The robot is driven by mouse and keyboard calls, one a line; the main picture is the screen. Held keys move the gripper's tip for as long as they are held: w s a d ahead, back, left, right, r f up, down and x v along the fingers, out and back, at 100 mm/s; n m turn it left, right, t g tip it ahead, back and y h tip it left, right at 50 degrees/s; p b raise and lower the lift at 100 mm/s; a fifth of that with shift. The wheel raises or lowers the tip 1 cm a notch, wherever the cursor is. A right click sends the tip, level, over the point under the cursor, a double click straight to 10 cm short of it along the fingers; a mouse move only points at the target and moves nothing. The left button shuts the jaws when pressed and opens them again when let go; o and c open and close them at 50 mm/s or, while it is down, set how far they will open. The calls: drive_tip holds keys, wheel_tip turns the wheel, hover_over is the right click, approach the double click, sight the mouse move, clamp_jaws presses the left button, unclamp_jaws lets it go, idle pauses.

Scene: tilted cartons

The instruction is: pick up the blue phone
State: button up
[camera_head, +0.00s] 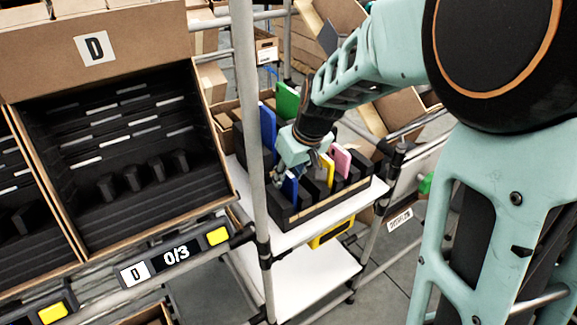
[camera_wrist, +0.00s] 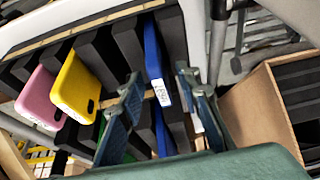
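A blue phone (camera_head: 290,189) stands upright in a slot of a black slotted rack (camera_head: 322,207) on a white shelf. In the wrist view the blue phone (camera_wrist: 152,48) shows edge-on, with a white label at its near end. My gripper (camera_head: 289,172) is above the rack at this phone. In the wrist view my gripper (camera_wrist: 158,88) is open, with one finger on each side of the phone's line; I cannot tell whether they touch it. Another blue item (camera_head: 267,128) stands in the row behind; part of it is hidden in the wrist view.
A yellow phone (camera_head: 327,169) and a pink phone (camera_head: 341,158) stand in the same rack, to the right. A green item (camera_head: 287,101) stands behind. A grey post (camera_head: 248,120) rises close to the rack's left. Carton D (camera_head: 130,170) has empty black slots.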

drive_tip(key=shift+w+a+f, duration=0.15)
drive_tip(key=shift+f, duration=0.4)
drive_tip(key=shift+r, duration=0.1)
clamp_jaws()
